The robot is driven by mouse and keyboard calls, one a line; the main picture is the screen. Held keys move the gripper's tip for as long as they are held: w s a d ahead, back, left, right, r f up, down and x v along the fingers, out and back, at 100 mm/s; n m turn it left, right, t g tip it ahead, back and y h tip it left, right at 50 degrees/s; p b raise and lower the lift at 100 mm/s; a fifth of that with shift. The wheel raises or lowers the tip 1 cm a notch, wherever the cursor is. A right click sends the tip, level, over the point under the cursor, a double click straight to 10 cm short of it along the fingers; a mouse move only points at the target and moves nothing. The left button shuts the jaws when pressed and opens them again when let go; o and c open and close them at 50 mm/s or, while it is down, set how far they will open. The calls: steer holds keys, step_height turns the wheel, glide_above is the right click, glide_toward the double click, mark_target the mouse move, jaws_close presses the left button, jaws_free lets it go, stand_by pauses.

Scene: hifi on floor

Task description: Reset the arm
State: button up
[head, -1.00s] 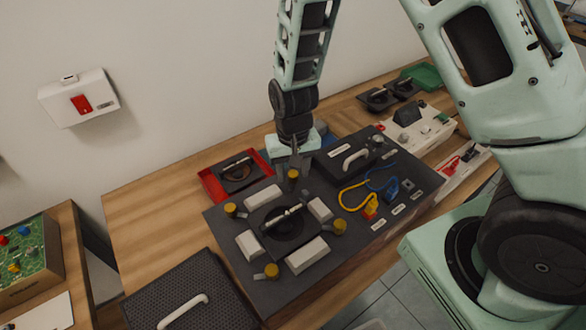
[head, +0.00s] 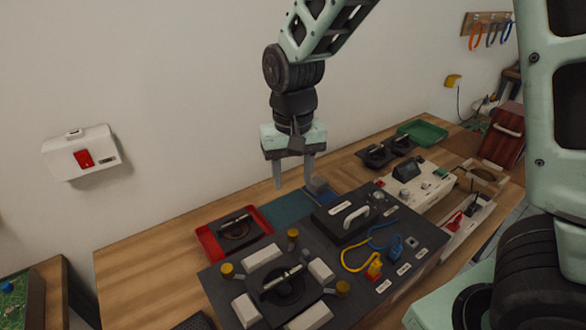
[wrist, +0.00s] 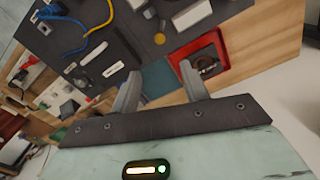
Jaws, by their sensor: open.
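My gripper (head: 293,184) hangs above the back of the workbench (head: 140,252), with its fingers apart and nothing between them. It is raised clear of the dark panel (head: 325,240) below it. In the wrist view my gripper (wrist: 158,82) also shows two separated fingers, with the panel, the red tray (wrist: 215,50) and the teal mat (wrist: 158,80) beyond them. My arm rises from the gripper towards the top of the head view.
The panel carries a round black fixture (head: 283,287), pale blocks, yellow-brown knobs, a white handle (head: 355,216) and yellow and blue cables. A red tray (head: 210,243) sits behind it at left. A green tray (head: 422,132) is at the far right. A white box (head: 80,155) hangs on the wall.

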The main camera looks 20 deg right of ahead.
steer(key=shift+r, duration=0.75)
